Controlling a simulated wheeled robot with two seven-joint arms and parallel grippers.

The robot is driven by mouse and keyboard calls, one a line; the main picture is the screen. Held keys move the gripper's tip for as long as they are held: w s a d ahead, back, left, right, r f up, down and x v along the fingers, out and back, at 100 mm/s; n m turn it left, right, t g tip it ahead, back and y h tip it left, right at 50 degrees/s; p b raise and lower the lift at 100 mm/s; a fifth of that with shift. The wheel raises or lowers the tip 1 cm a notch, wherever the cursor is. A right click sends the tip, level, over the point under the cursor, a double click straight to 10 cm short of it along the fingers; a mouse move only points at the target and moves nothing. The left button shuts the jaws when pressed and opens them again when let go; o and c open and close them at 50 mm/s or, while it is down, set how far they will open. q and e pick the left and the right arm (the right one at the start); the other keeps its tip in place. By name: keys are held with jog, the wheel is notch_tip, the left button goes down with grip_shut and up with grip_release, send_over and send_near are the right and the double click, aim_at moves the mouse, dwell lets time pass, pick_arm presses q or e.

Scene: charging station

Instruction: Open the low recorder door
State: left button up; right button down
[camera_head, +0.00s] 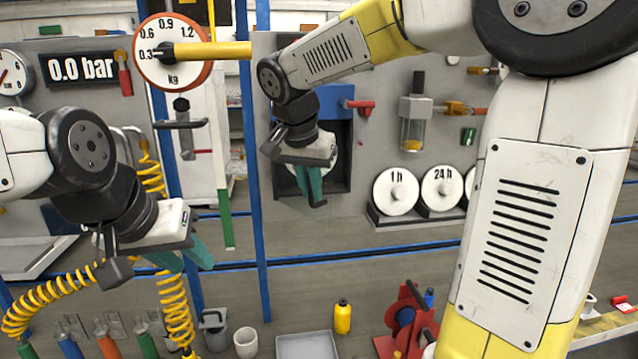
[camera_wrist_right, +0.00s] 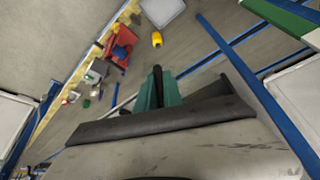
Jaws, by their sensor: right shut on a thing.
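The low recorder (camera_head: 340,130) is a dark blue, dark-framed box on the grey wall panel, in the middle of the head view. Part of a round white face shows in it behind my right gripper (camera_head: 313,190). That gripper points down in front of the recorder, its teal fingers shut on a dark handle. In the right wrist view a dark bar (camera_wrist_right: 157,78) stands up between the teal fingers. My gripper hides much of the recorder, and I cannot tell how far its door stands open. My left gripper (camera_head: 184,258) hangs open and empty at lower left.
White discs marked 1 h (camera_head: 396,191) and 24 h (camera_head: 440,188) stand in a rack right of the recorder. A kg dial (camera_head: 172,50) and a blue post (camera_head: 258,240) are to its left. A grey tray (camera_head: 306,346) and yellow bottle (camera_head: 343,317) are below.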

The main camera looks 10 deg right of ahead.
jog(key=shift+s+a, duration=0.25)
jog(key=shift+a, duration=0.45)
jog(key=shift+s+a, duration=0.2)
jog(key=shift+a, duration=0.45)
jog(key=c, duration=1.5)
grip_release()
